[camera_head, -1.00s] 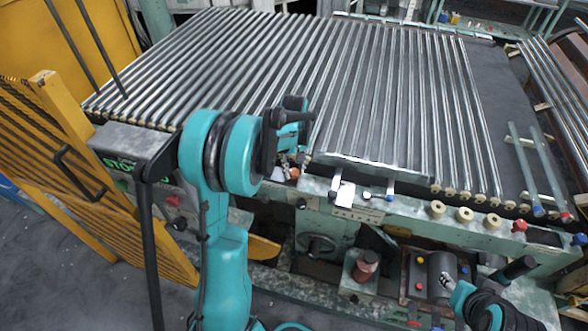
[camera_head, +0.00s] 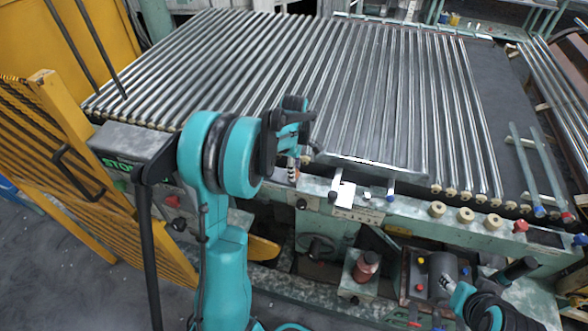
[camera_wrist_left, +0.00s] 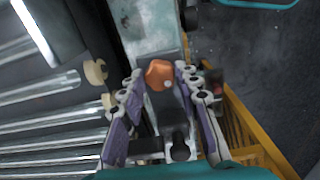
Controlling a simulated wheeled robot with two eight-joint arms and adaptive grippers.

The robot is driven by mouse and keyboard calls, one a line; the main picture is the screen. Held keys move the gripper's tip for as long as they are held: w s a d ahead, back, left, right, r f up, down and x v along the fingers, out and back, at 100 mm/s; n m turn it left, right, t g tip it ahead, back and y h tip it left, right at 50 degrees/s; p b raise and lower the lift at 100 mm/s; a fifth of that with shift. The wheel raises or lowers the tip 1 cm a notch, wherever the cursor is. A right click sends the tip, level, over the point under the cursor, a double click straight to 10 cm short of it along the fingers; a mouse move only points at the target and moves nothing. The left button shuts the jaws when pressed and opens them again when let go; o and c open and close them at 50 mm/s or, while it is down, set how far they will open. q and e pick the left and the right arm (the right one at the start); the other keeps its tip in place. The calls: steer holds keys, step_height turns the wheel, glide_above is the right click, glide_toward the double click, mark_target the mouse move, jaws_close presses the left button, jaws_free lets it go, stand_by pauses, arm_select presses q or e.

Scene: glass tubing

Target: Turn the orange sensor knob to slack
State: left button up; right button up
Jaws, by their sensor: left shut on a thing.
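The orange sensor knob (camera_wrist_left: 159,73) shows in the left wrist view as a faceted cap on a grey bracket. It sits between the fingertips of my left gripper (camera_wrist_left: 158,77), which is shut on it. In the head view my left gripper (camera_head: 294,155) reaches down over the front edge of the roller bed. The knob is mostly hidden there by the fingers. My right arm (camera_head: 470,305) shows at the lower right of the head view. Its gripper is too small and unclear to read.
The bed of long steel rollers (camera_head: 230,75) fills the middle. A green front rail (camera_head: 400,212) carries cream rings, a white card (camera_head: 344,192) and a red knob (camera_head: 520,226). A grey box marked STOP (camera_head: 130,145) and a yellow slatted frame (camera_head: 45,110) stand left.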

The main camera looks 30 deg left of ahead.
arm_select(q)
steer(key=shift+n, duration=0.6)
steer(key=o, duration=1.2)
steer(key=shift+c, duration=0.2)
step_height(320, 180, up, 12)
